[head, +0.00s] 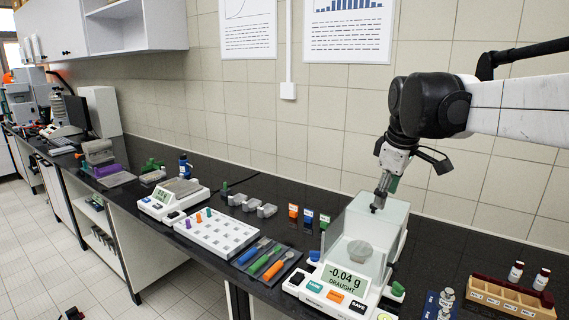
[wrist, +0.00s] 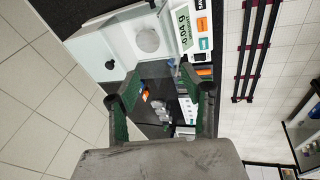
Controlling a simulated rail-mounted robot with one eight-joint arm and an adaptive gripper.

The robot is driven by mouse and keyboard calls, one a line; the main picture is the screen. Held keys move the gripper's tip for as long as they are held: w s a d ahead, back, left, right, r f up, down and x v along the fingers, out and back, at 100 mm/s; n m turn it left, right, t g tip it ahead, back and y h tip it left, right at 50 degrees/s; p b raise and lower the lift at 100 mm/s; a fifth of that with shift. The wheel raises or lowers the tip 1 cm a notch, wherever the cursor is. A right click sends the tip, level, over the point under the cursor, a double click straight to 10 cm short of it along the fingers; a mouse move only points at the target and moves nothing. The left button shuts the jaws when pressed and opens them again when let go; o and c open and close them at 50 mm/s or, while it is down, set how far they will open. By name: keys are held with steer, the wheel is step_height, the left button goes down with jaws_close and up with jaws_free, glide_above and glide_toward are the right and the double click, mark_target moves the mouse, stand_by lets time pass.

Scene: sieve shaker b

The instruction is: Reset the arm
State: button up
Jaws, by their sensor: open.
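My gripper (head: 383,194) hangs at the end of my arm over the glass draught shield (head: 398,235) of the front balance, near its back edge in the head view. Whether it touches the shield cannot be told. In the wrist view the two green-padded fingers of my gripper (wrist: 155,85) are spread, with nothing between them. The balance display (head: 347,281) reads -0.04 g and DRAUGHT. A small pale cup (head: 360,250) stands inside the shield; a round pale shape (wrist: 148,40) shows there in the wrist view.
A white tray with a grid of wells (head: 217,233), coloured spatulas (head: 272,262) and a second balance (head: 172,199) stand to the left. A wooden rack (head: 510,297) with vials is at the right. The tiled wall (head: 470,190) rises behind the bench.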

steer(key=s+a+f+m+t+b, duration=0.1)
steer(key=s+f+m+b, duration=0.1)
steer(key=s+f+m, duration=0.3)
steer(key=s+a+f+m+t+b, duration=0.2)
steer(key=s+f+m, duration=0.2)
steer(key=s+f, duration=0.9)
steer(key=s, duration=0.7)
steer(key=shift+s+a+f+m+t+b, duration=0.2)
steer(key=shift+a+m+t+b, duration=0.1)
steer(key=shift+m+b, duration=0.1)
steer(key=shift+d, duration=0.1)
